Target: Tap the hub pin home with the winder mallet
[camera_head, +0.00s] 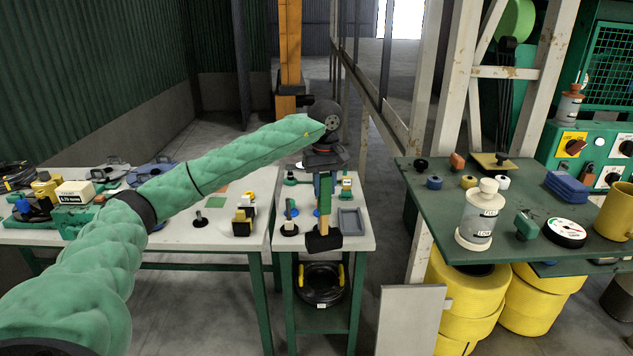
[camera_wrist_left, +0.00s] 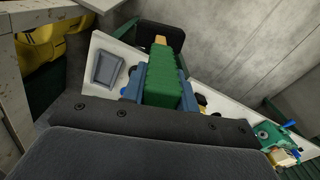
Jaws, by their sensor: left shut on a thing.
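My left gripper (camera_head: 324,182) is shut on the winder mallet, above the small middle table. The mallet has a green grip (camera_wrist_left: 165,75), a short tan wooden neck and a dark block head (camera_head: 316,241). It hangs head down at the table's front edge in the head view; in the wrist view the dark head (camera_wrist_left: 150,34) lies beyond the grip. Just left of the mallet, a blue-topped part on a round black base (camera_head: 289,229) stands on the table. I cannot tell for sure whether it is the hub pin. My right gripper is not in view.
A grey tray (camera_head: 351,222) sits right of the mallet, also in the wrist view (camera_wrist_left: 107,67). Small parts stand behind it. A coiled black hose (camera_head: 320,285) lies on the lower shelf. A green-topped bench (camera_head: 420,188) with a bottle (camera_head: 479,220) is at right; a cluttered white table is at left.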

